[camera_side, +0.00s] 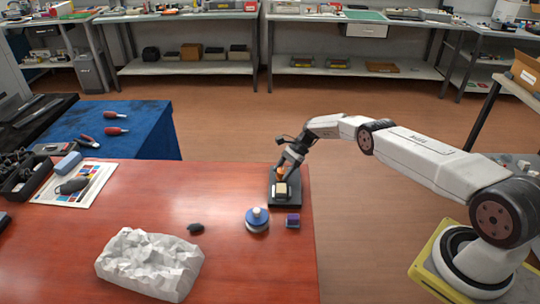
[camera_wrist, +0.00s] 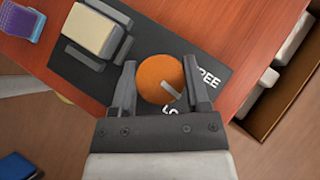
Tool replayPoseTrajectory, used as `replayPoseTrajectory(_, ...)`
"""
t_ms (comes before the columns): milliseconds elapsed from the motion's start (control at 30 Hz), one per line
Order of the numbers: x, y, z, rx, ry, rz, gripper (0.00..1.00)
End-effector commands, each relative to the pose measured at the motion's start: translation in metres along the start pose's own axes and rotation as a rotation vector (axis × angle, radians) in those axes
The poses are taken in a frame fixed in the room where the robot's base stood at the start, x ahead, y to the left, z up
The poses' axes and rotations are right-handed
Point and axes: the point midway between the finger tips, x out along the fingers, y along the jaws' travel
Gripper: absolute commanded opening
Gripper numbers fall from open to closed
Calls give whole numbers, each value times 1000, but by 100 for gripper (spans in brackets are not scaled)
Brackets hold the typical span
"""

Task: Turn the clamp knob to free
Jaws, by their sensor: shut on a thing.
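The clamp knob (camera_wrist: 158,80) is a round orange knob with a pale pointer bar, seen in the wrist view between my fingers. The pointer lies towards the lower right, between the white "FREE" lettering and the partly hidden "LO…" lettering on the dark base plate (camera_wrist: 228,62). My gripper (camera_wrist: 160,88) is shut on the knob, one finger on each side. In the side view my gripper (camera_side: 284,168) reaches down to the base at the table's right edge, with a bit of orange showing. A cream block (camera_wrist: 92,32) sits in the grey clamp beside the knob.
In the side view, a blue and white round container (camera_side: 257,220) and a small purple box (camera_side: 292,221) stand in front of the base. Crumpled white paper (camera_side: 150,262) and a dark lump (camera_side: 195,228) lie further left. The table's middle is mostly clear.

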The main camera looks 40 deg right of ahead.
Motion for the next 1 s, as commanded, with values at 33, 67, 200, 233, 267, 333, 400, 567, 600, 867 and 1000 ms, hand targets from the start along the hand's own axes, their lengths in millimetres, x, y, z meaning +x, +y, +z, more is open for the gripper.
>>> replayPoseTrajectory(33,0,1,0,-4,-1,7,1)
replayPoseTrajectory(67,0,0,0,-6,-1,8,1)
replayPoseTrajectory(200,0,0,0,-11,-1,13,1)
replayPoseTrajectory(233,0,0,0,-12,-1,14,1)
replayPoseTrajectory(267,0,0,0,-12,-2,14,1)
replayPoseTrajectory(333,0,1,0,-13,-2,15,1)
replayPoseTrajectory(400,0,1,0,-13,-2,16,1)
replayPoseTrajectory(567,0,1,1,-13,-2,16,1)
replayPoseTrajectory(600,0,1,1,-13,-2,16,1)
replayPoseTrajectory(867,0,0,0,-12,-1,14,96)
replayPoseTrajectory(1000,0,0,0,-12,-1,13,96)
